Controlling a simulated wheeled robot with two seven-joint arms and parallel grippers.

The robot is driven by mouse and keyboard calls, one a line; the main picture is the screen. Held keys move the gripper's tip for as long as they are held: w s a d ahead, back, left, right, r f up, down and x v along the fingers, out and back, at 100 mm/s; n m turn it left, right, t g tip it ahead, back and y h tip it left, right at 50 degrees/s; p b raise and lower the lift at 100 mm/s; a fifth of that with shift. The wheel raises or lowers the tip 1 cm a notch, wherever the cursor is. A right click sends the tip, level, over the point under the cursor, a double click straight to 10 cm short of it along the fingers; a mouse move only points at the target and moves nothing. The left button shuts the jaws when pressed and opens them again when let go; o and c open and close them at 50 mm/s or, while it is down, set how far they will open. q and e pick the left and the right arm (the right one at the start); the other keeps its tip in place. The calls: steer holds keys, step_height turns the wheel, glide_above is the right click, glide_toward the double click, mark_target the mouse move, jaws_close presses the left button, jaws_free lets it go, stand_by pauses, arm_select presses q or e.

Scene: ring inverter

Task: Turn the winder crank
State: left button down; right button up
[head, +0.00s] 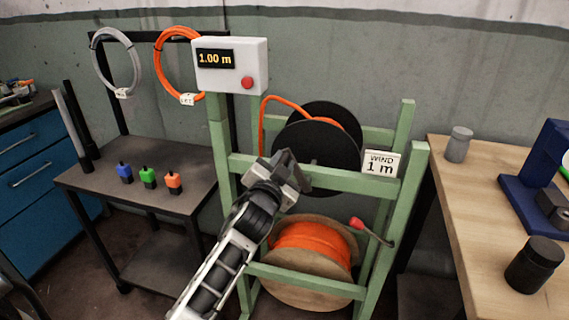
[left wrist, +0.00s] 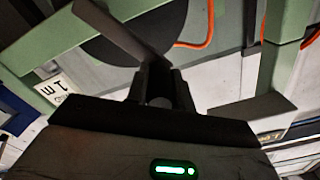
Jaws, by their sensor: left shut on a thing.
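The winder is a green frame (head: 408,180) with a black reel (head: 335,150) in its upper part. Orange cable (head: 285,102) runs onto the reel. My left gripper (head: 288,172) is in front of the reel's lower left, at the upper crossbar. It is shut on the winder crank, whose grip is mostly hidden by the fingers. In the left wrist view a small grey rounded end (left wrist: 160,101) shows between the fingers. The display box (head: 258,62) reads 1.00 m, and a card (head: 381,163) reads WIND 1 m. My right gripper is out of view.
An orange cable spool (head: 312,245) sits low in the frame, with a red-knobbed lever (head: 357,223) at its right. A dark cart (head: 100,185) with small coloured blocks stands left. A wooden bench (head: 465,215) with jars stands right. Cable coils hang behind the cart.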

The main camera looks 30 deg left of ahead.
arm_select(q)
steer(key=c, duration=1.2)
jaws_free()
steer(key=b+v, duration=0.1)
steer(key=v, duration=1.5)
steer(key=shift+b, duration=0.3)
